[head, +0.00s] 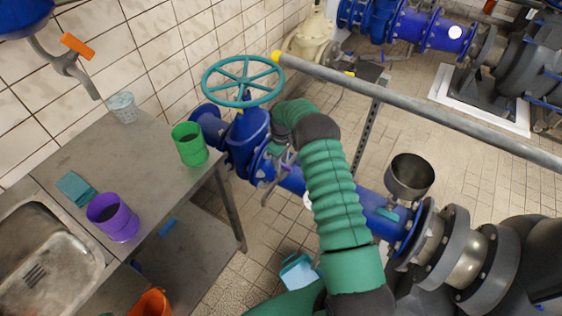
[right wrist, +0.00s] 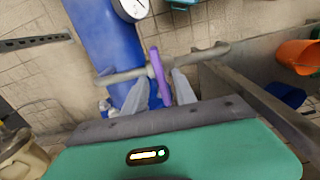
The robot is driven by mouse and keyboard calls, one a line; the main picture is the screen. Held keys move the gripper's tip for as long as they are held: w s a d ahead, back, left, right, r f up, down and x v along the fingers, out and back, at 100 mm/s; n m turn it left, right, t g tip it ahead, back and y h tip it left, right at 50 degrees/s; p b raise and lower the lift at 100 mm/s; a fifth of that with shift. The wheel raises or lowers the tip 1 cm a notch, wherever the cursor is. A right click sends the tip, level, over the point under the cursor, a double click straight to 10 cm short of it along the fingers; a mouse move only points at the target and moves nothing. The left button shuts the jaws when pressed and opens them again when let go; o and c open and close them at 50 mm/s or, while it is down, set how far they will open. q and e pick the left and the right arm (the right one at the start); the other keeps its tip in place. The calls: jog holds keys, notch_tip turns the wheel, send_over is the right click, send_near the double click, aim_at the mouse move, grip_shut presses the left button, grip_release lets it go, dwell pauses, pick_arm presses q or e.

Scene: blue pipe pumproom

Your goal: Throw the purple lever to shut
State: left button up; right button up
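The purple lever (right wrist: 157,68) is a thin flat bar on a grey pipe fitting (right wrist: 125,75) in front of the blue pipe. In the right wrist view it stands between the two grey fingers of my right gripper (right wrist: 163,78), with a gap visible beside it, so the gripper looks open around it. In the head view the lever (head: 289,158) shows only in small part beside my green right arm, which hides much of the valve area. The right gripper (head: 277,165) is mostly hidden there. My left gripper is not in view.
A blue pipe (head: 290,178) with a teal handwheel (head: 243,80) runs behind my arm. A metal table (head: 150,150) at left holds a green mug (head: 189,145) and a purple mug (head: 113,218). A grey rail (head: 430,115) crosses the right side. A metal cup (head: 409,177) is near the pipe.

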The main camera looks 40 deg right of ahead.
notch_tip(320, 180, up, 17)
jog(key=p, duration=0.1)
jog(key=shift+f+p, duration=0.15)
jog(key=shift+p, duration=0.15)
jog(key=s+a+r+m+t+p, duration=0.1)
jog(key=s+a+r+p, duration=0.2)
jog(key=a, duration=0.6)
jog(key=s+a+r+p, duration=0.1)
jog(key=s+a+r, duration=0.3)
jog(key=a, duration=0.5)
jog(key=s+a+r+m+t+p, duration=0.1)
jog(key=s+a+p, duration=0.2)
jog(key=s+a, duration=0.6)
jog(key=s, duration=0.4)
jog(key=shift+s+a+r+m+t, duration=0.2)
jog(key=shift+r+m+t, duration=0.1)
jog(key=shift+r+m, duration=0.1)
